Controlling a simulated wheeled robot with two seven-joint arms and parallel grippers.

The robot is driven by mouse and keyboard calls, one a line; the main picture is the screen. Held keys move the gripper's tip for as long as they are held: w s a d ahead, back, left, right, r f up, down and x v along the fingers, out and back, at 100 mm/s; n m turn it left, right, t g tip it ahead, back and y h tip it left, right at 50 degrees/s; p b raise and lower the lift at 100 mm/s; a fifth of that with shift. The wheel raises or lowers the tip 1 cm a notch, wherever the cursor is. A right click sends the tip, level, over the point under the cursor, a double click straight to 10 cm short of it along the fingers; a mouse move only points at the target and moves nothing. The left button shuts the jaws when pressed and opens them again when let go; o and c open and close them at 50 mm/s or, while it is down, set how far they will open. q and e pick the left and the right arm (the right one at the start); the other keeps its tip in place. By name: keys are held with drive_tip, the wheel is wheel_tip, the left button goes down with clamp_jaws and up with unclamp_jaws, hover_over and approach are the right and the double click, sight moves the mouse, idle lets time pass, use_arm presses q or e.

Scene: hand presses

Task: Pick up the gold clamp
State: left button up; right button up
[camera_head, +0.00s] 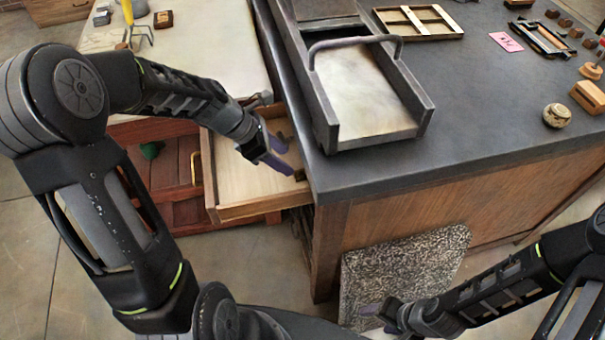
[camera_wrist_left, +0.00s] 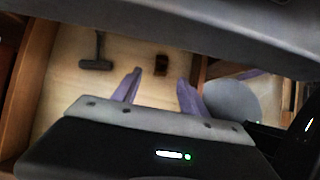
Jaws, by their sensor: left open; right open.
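No thing is clearly recognisable as a gold clamp. An open wooden drawer (camera_head: 236,210) holds a small dark brown piece (camera_wrist_left: 161,65) and a dark T-shaped tool (camera_wrist_left: 97,62); I cannot tell whether the brown piece is the clamp. My left gripper (camera_head: 283,158) is open over the drawer, purple fingers apart. In the left wrist view the brown piece shows beyond and between the fingertips (camera_wrist_left: 160,79), with nothing held. My right gripper (camera_head: 372,312) is open, low in front of the speckled slab.
A dark worktop (camera_head: 470,120) with a metal press tray (camera_head: 372,100) overhangs the drawer's right side. A speckled slab (camera_head: 400,265) leans against the cabinet. A pale table (camera_head: 205,50) stands behind the left arm. A round jar (camera_head: 557,115) stands on the worktop.

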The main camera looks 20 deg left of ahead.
sight(297, 174)
use_arm(q)
drive_tip(key=shift+x, duration=1)
drive_tip(key=x, duration=0.5)
drive_tip(key=shift+s+d+f, duration=0.1)
drive_tip(key=shift+c, duration=0.4)
clamp_jaws()
